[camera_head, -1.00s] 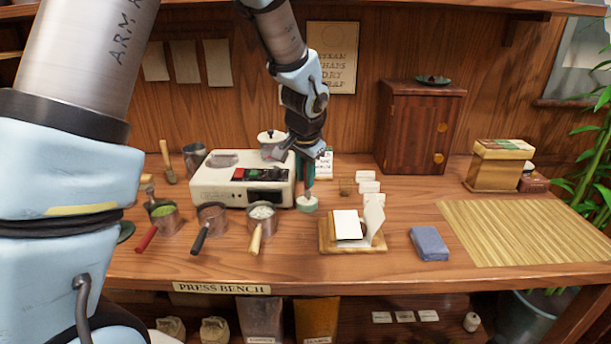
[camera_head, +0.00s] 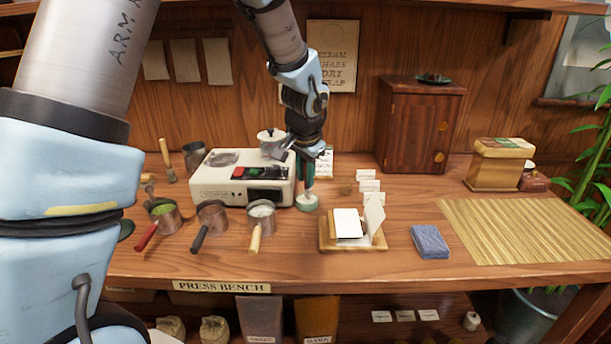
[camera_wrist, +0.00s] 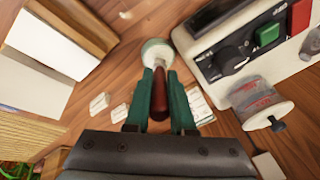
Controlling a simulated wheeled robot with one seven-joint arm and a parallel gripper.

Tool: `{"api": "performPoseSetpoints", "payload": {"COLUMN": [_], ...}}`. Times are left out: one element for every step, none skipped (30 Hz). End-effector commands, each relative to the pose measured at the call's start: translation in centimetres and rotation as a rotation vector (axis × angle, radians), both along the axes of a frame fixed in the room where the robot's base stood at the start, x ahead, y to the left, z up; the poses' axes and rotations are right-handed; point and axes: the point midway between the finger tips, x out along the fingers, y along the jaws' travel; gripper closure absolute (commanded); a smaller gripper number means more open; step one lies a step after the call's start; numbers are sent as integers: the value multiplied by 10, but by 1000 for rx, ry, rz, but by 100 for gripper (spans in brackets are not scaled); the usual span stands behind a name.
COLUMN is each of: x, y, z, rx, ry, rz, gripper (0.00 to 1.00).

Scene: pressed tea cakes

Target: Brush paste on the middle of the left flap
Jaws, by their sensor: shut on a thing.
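My gripper (camera_wrist: 160,108) is shut on a brush with a red-brown handle (camera_wrist: 158,92). The handle lies between its green fingers, and the brush end points down at the paste pot. The small pale green pot (camera_head: 307,203) stands on the bench right of the press machine; its rim also shows in the wrist view (camera_wrist: 152,47). The bristles are hidden, so I cannot tell how deep they sit. The wrapper lies on a wooden board (camera_head: 326,243) to the right.
The cream press machine (camera_head: 225,187) stands left of my gripper. Several handled cups (camera_head: 262,217) stand in front of it. Small white cards (camera_head: 369,186) stand behind the board. A blue cloth (camera_head: 430,243) and a bamboo mat (camera_head: 520,230) lie to the right. Bench between pot and board is clear.

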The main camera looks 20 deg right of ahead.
Motion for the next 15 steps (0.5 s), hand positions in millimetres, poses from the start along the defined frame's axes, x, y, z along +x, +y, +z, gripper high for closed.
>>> {"api": "performPoseSetpoints", "payload": {"x": [0, 0, 0, 0, 0, 0, 0, 0, -1, -1, -1, -1, -1, -1, -1], "y": [0, 0, 0, 1, 1, 1, 1, 1, 1, 1, 1, 1, 1, 1, 1], "z": [-1, -1, -1, -1, -1, -2, -2, -2, -2, -2, -1, -1, 0, 2, 4], "rx": [1, 1, 1, 1, 2, 2, 2, 2, 2, 2, 2, 2, 2, 2, 2], "ry": [2, 2, 2, 2, 2, 2, 2, 2, 2, 2, 2, 2, 2, 2, 2], "rz": [0, 0, 0, 0, 0, 0, 0, 0, 0, 0, 0, 0, 0, 0, 0], "gripper": [100, 100, 100, 100, 100, 100, 100, 100, 100, 100, 100, 100, 100, 100, 100]}}
